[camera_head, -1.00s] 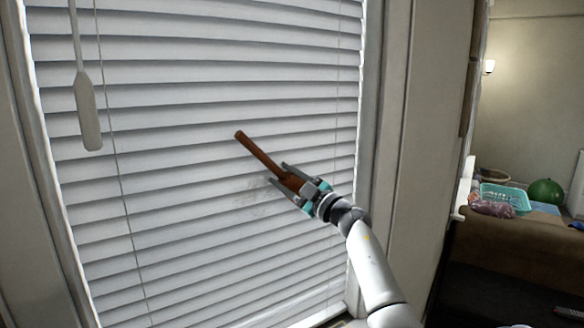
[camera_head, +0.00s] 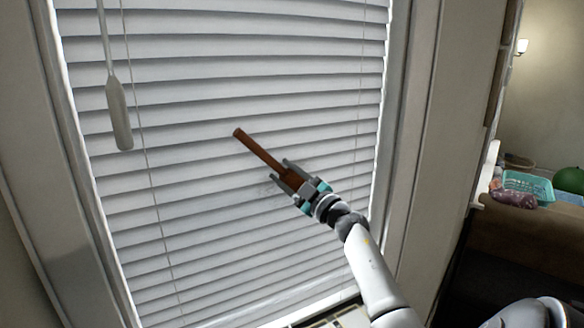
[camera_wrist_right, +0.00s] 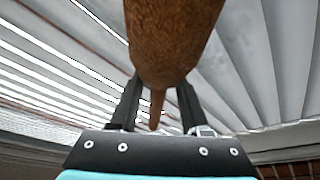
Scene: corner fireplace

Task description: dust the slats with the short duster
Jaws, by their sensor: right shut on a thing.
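The short brown duster (camera_head: 257,149) is held by my right gripper (camera_head: 279,171) in front of the white blind slats (camera_head: 200,215), tilted with its free end up and left. My right gripper is shut on it. In the right wrist view, the brown duster (camera_wrist_right: 172,35) runs between the two dark fingers (camera_wrist_right: 157,95), with slats on both sides. Whether the duster touches the slats I cannot tell. A faint grey smudge (camera_head: 268,188) shows on the slats just left of the gripper. My left gripper is not in view.
A white wand (camera_head: 120,115) and a thin cord hang in front of the blind at left. The window frame (camera_head: 408,130) borders it at right. Farther right stand a teal basket (camera_head: 527,186) and a green ball (camera_head: 570,180) on a brown surface.

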